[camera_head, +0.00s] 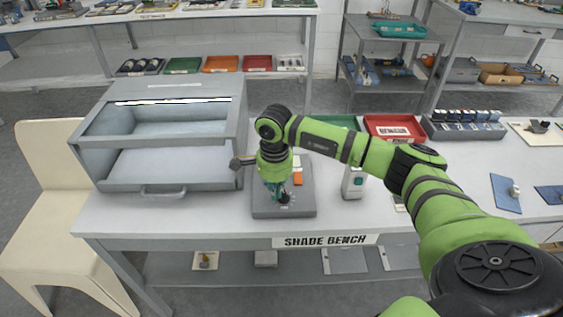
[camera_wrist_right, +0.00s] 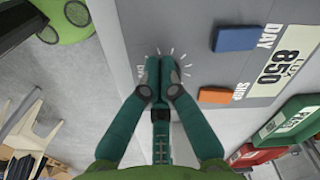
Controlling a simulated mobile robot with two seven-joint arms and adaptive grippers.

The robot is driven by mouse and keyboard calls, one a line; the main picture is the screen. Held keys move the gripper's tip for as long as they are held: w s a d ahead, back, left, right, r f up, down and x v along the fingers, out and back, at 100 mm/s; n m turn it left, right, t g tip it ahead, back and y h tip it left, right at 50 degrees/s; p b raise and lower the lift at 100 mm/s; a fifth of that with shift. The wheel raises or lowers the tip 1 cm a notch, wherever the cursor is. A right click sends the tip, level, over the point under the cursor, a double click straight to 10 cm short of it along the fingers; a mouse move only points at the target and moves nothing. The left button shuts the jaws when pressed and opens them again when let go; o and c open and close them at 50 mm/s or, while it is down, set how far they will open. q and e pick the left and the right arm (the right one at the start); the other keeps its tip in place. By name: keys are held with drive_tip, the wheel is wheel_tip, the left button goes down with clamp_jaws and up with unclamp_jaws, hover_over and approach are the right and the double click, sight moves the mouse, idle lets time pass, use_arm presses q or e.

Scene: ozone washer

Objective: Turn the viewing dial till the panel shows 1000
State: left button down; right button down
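The grey control panel (camera_head: 262,210) lies on the bench; it fills the middle of the right wrist view (camera_wrist_right: 200,60). White tick marks ring the viewing dial, which is almost wholly hidden under my fingertips. My right gripper (camera_wrist_right: 159,72) points down at the panel in the head view (camera_head: 277,190). Its teal fingers are drawn close together at the centre of the ticks and appear closed on the dial. My left gripper is out of view.
A grey open-fronted booth (camera_head: 168,190) stands to the left on the bench. A white-and-grey device (camera_head: 354,182) stands just right of the panel. Red (camera_head: 395,128) and green trays are behind my arm. A cream chair (camera_head: 45,235) is at the far left.

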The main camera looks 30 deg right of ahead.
drive_tip(key=shift+w, duration=0.1)
drive_tip(key=r+p, duration=0.1)
drive_tip(key=r, duration=0.1)
drive_tip(key=r+p, duration=0.1)
drive_tip(key=r, duration=0.1)
drive_tip(key=r+p, duration=0.1)
drive_tip(key=r, duration=0.1)
drive_tip(key=shift+a, duration=0.25)
